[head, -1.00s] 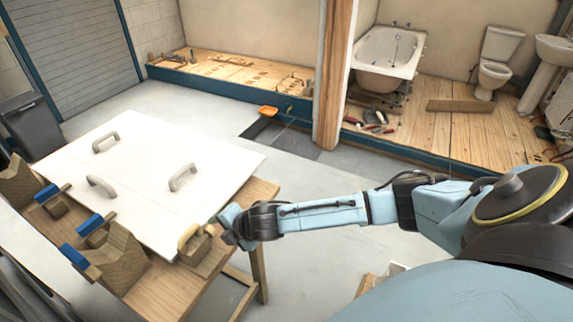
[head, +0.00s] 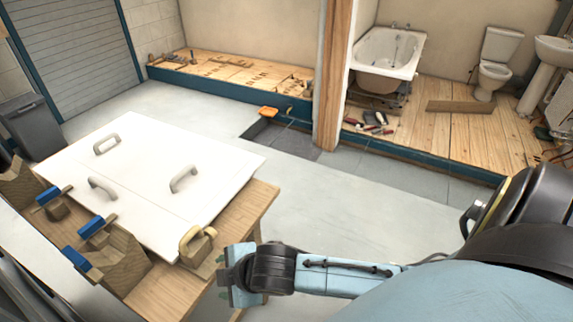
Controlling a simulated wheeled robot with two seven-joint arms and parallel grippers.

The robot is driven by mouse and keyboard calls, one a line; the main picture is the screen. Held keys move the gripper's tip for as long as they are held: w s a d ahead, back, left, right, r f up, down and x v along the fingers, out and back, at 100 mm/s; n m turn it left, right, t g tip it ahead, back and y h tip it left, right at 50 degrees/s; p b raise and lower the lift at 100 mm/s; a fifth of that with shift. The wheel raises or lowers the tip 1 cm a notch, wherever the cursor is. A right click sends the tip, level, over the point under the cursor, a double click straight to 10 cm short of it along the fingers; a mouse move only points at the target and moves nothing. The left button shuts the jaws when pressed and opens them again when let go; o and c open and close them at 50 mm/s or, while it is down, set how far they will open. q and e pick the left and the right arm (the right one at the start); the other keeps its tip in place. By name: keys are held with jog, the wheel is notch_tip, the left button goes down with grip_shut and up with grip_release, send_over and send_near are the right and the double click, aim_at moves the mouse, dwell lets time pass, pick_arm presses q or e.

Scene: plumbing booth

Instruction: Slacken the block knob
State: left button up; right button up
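I take this yellow knob to be the block knob. My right gripper (head: 224,278) is just right of and below the block in the picture, apart from it. Its two fingers look spread, with nothing seen between them. My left gripper is not in view.
The white panel (head: 150,180) with several grey handles lies on the wooden bench (head: 247,207). Blue-handled clamps (head: 90,226) and wooden blocks line its left edge. Open floor (head: 300,190) lies right of the bench. A wooden post (head: 328,90) stands beyond.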

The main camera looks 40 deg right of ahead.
jog(key=s+d+f+m+g+h+b, duration=0.1)
jog(key=s+d+f+m+g+h, duration=0.1)
jog(key=s+d+f+m, duration=0.4)
jog(key=shift+s+d+f+m+g, duration=0.15)
jog(key=shift+s+f+m+g, duration=0.55)
jog(key=shift+s+m, duration=1.8)
jog(key=shift+s+r+n, duration=0.2)
jog(key=shift+s+n, duration=0.3)
